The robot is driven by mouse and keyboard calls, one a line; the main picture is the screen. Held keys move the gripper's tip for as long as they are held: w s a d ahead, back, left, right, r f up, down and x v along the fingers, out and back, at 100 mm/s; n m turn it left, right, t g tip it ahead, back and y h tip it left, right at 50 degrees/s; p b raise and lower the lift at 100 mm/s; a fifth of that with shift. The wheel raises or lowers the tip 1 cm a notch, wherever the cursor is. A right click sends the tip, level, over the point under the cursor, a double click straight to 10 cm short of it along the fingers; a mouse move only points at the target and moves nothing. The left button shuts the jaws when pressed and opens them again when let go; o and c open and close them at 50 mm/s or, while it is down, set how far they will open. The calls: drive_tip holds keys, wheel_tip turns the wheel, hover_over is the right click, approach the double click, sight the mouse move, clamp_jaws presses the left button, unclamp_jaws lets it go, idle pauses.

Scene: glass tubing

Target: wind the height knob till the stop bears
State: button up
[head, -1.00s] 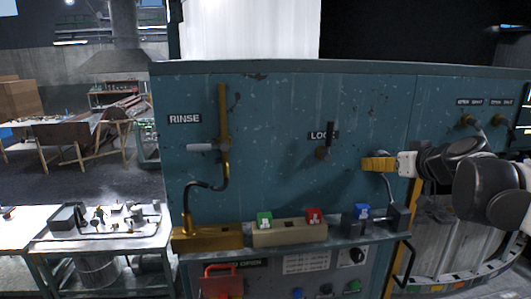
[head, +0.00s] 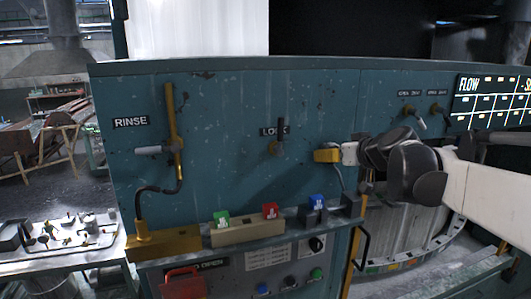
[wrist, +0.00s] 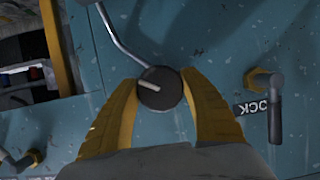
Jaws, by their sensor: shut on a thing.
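A round dark knob (wrist: 160,90) with a pale line across its face sits between my fingers in the wrist view. I take it to be the height knob; no label on it shows. My gripper (head: 326,155) has yellow fingers and is shut on the knob, one finger at each side. The fingers hide the knob in the head view. A bent grey metal rod (wrist: 118,38) runs from beside the knob. In the head view it drops toward a dark block on the shelf. I cannot identify the stop or tell whether it bears.
A LOCK lever (head: 281,135) stands beside my gripper on the teal panel (head: 225,100). A RINSE pipe (head: 171,120) with a valve is further left. Below, a shelf carries a beige block (head: 245,232) with green and red tags, and a blue-tagged block (head: 315,214).

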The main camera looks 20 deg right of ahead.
drive_tip(key=m+y+b, duration=0.1)
drive_tip(key=m, duration=0.1)
drive_tip(key=shift+f+m+y+b, duration=0.1)
drive_tip(key=shift+m+y+b, duration=0.2)
drive_tip(key=shift+m+b, duration=0.1)
drive_tip(key=shift+a+m+y+b, duration=0.1)
drive_tip(key=shift+m+y+b, duration=0.7)
drive_tip(key=shift+m, duration=0.4)
drive_tip(key=o, duration=1.2)
drive_tip(key=shift+w, duration=0.1)
drive_tip(key=v, duration=1.2)
drive_tip(key=shift+f, duration=0.1)
